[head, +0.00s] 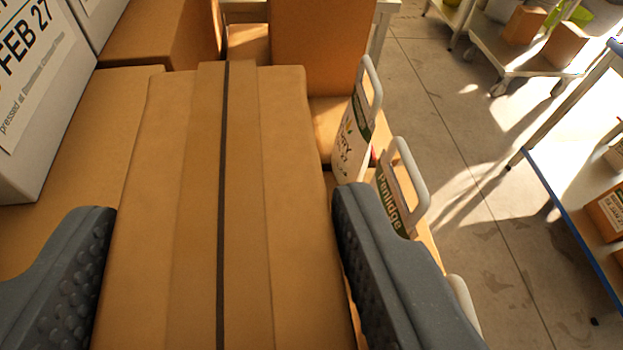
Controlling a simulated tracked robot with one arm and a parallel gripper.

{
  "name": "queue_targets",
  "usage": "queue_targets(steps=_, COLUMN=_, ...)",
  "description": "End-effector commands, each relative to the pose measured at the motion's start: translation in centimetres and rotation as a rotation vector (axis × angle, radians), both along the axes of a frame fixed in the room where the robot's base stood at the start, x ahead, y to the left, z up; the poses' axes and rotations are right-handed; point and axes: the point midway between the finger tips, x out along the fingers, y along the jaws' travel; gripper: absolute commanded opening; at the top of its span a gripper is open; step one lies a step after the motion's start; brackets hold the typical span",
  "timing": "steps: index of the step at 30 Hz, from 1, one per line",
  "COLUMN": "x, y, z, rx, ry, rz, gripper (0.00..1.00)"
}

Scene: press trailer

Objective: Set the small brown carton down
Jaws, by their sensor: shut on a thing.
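The small brown carton (285,180) fills the middle of the head view, with a wide tape band and a dark seam running along its top. My gripper (222,215) has one grey, studded finger on each side of the carton and is shut on it. The carton's near end runs out of the bottom of the picture. Its underside is hidden, so I cannot tell whether it touches anything below.
Other brown cartons stand beyond it (320,50) and to its left (60,120). A white printed box (35,150) is at far left. White-handled bags (395,195) stand close on the right. Grey floor (450,130) lies farther right, with a trolley (505,55) and a blue-edged shelf (560,200).

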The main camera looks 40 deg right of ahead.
Motion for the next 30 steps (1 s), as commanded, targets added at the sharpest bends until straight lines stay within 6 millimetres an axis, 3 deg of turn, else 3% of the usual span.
queue_targets(steps=1, x=0.0, y=-0.1, z=-1.2, rx=-0.003, ry=-0.005, rz=-0.002, gripper=0.0)
queue_targets(steps=15, x=-0.1, y=-0.3, z=-8.4, rx=-0.003, ry=-0.005, rz=-0.005, gripper=0.0)
queue_targets(steps=21, x=-0.1, y=-0.3, z=-10.4, rx=-0.003, ry=-0.005, rz=-0.005, gripper=0.0)
queue_targets(steps=30, x=-0.1, y=-0.3, z=-11.7, rx=-0.003, ry=-0.004, rz=-0.005, gripper=0.0)
